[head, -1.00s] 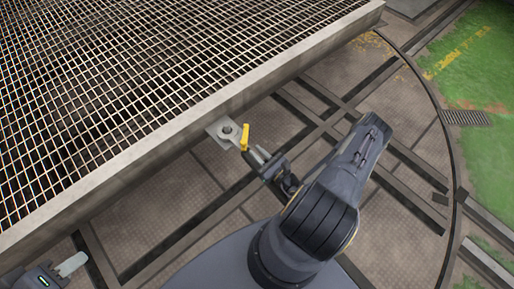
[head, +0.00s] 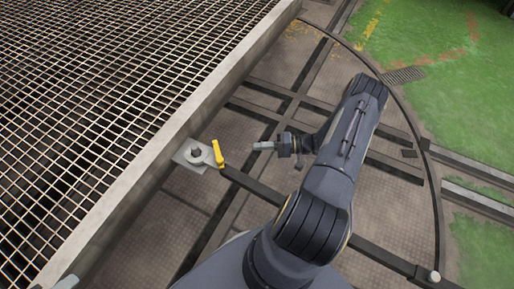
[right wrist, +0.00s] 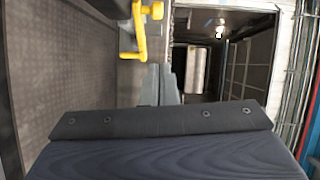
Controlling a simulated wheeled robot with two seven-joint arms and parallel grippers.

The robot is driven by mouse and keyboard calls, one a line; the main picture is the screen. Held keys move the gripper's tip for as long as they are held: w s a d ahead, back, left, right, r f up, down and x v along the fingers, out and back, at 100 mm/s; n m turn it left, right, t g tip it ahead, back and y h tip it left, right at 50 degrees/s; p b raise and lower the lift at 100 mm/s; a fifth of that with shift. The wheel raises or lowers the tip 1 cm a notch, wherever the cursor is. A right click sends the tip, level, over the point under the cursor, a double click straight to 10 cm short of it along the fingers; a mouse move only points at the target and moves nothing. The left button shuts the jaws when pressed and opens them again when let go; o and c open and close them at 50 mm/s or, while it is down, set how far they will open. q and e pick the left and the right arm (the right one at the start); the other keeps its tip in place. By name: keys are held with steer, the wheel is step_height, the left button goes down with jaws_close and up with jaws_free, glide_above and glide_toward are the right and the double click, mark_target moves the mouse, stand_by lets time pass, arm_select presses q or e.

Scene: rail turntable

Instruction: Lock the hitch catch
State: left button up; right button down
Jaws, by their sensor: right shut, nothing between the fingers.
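The hitch catch is a yellow handle (head: 218,154) at the right edge of a pale metal plate with a round bolt (head: 190,155), beside the grated deck. My right gripper (head: 256,146) is shut and empty to the right of the yellow handle, with a clear gap between them. In the right wrist view the yellow handle (right wrist: 141,38) shows at the top, just beyond the gripper's fingers (right wrist: 163,84). At the bottom left of the head view only a pale tip of my left gripper (head: 68,283) shows; its jaws are cut off.
The grated deck (head: 110,90) with its raised metal edge fills the left. Dark rails (head: 270,117) cross the brown plate floor under my right arm. Green floor (head: 430,35) lies beyond the curved rim at the upper right.

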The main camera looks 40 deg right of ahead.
steer(key=b, duration=0.2)
glide_toward(217, 152)
step_height(217, 152, up, 3)
steer(key=a, duration=0.5)
steer(key=shift+f, duration=0.35)
steer(key=shift+a, duration=0.1)
steer(key=shift+w+a, duration=0.15)
steer(key=shift+a, duration=1.15)
